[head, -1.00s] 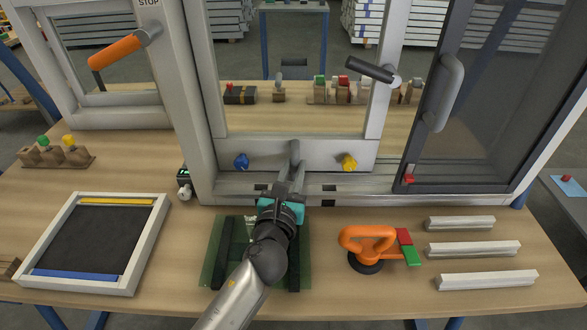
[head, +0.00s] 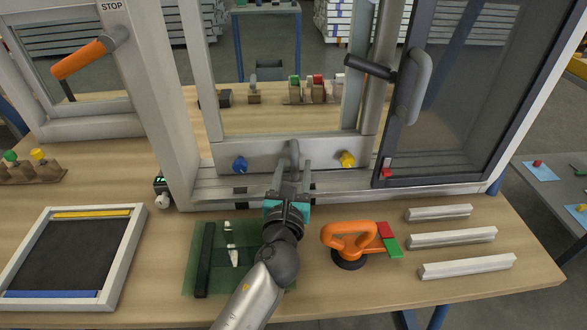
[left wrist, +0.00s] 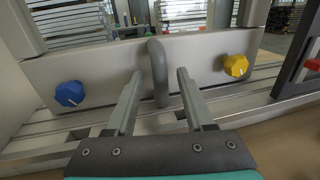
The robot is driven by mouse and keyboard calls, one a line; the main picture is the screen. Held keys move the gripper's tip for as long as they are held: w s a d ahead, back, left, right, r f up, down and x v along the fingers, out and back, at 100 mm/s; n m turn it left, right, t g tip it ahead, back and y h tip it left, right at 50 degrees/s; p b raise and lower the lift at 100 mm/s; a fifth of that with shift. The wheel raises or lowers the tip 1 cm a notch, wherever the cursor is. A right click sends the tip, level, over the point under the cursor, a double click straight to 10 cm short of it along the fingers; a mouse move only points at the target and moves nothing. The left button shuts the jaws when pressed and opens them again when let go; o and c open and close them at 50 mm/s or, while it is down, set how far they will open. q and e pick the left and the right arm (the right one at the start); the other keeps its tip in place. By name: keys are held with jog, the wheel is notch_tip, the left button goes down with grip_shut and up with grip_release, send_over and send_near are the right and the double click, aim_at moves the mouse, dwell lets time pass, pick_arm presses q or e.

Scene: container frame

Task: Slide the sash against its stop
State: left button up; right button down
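The light grey sash (head: 320,154) stands in the window frame, with a blue knob (head: 240,164), a yellow knob (head: 347,160) and an upright grey handle (head: 294,154) on its bottom rail. A gap separates its left side from the left post (head: 166,110), which bears a STOP label (head: 112,6). Its right side stands close to the dark-framed pane (head: 384,150). My left gripper (head: 293,172) is open, one finger on each side of the handle. In the left wrist view the handle (left wrist: 158,75) is between the fingers (left wrist: 160,74); I cannot tell contact. My right gripper is out of view.
An orange suction lifter (head: 348,240) with red and green blocks beside it stands right of my arm. White bars (head: 466,238) lie farther right. A framed dark panel (head: 68,258) lies at left. A green mat (head: 218,258) is under my arm. A small device (head: 161,192) sits by the left post.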

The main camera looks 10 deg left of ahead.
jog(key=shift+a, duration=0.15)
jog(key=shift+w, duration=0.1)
pick_arm(q)
jog(key=shift+s, duration=0.3)
jog(key=s, duration=0.8)
jog(key=s+d, duration=0.1)
jog(key=s, duration=0.4)
jog(key=shift+s+d, duration=0.1)
jog(key=shift+s, duration=0.7)
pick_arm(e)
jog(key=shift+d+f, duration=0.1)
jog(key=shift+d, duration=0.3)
